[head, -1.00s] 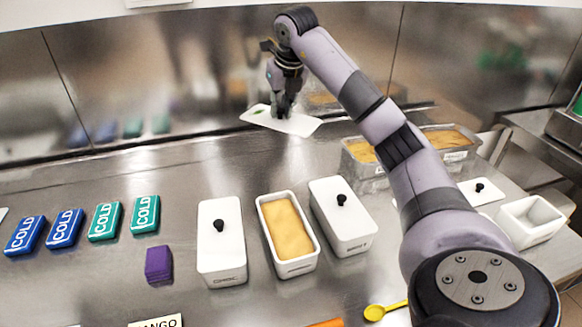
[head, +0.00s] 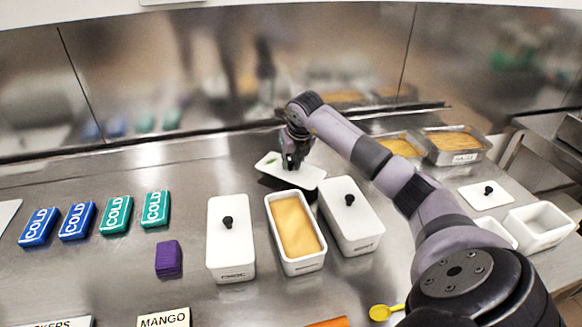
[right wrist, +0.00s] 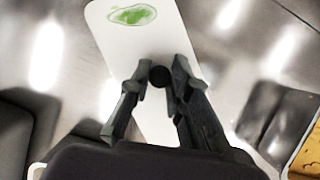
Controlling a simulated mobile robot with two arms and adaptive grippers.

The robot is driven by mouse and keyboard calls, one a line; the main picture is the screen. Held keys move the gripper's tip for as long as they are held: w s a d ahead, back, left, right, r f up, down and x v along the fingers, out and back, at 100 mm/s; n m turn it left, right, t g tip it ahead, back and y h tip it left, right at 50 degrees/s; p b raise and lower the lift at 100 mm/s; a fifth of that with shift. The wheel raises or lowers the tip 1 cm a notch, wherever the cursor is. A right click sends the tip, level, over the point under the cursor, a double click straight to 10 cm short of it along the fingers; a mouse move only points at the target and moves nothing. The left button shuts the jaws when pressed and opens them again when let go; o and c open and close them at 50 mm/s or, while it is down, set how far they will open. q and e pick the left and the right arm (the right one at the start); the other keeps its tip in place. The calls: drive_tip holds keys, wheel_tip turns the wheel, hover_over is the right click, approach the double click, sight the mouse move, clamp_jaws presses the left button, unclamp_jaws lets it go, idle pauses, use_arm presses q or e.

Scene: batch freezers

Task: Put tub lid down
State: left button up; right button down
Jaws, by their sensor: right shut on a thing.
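A white tub lid (head: 311,176) with a green mark hangs from my right gripper (head: 291,163) near the back of the steel counter, behind the tubs. Its shadow lies on the counter just below it, so it is slightly above the surface. In the right wrist view the lid (right wrist: 150,55) runs between my fingers (right wrist: 160,88), which are shut on its dark round knob. The open white tub (head: 296,234) of yellow-orange ice cream stands in front of the lid. My left gripper is not in view.
Lidded white tubs stand left (head: 230,238) and right (head: 350,215) of the open tub. Cold packs (head: 116,214) and a purple block (head: 169,259) are at left. Metal pans (head: 455,145), a loose lid (head: 486,194) and an empty white tub (head: 541,226) are at right. The back-left counter is clear.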

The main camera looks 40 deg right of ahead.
wheel_tip(320, 180, down, 2)
drive_tip(key=shift+f, duration=0.25)
drive_tip(key=shift+f, duration=0.2)
drive_tip(key=c, duration=1.5)
unclamp_jaws()
drive_tip(key=shift+r, duration=0.15)
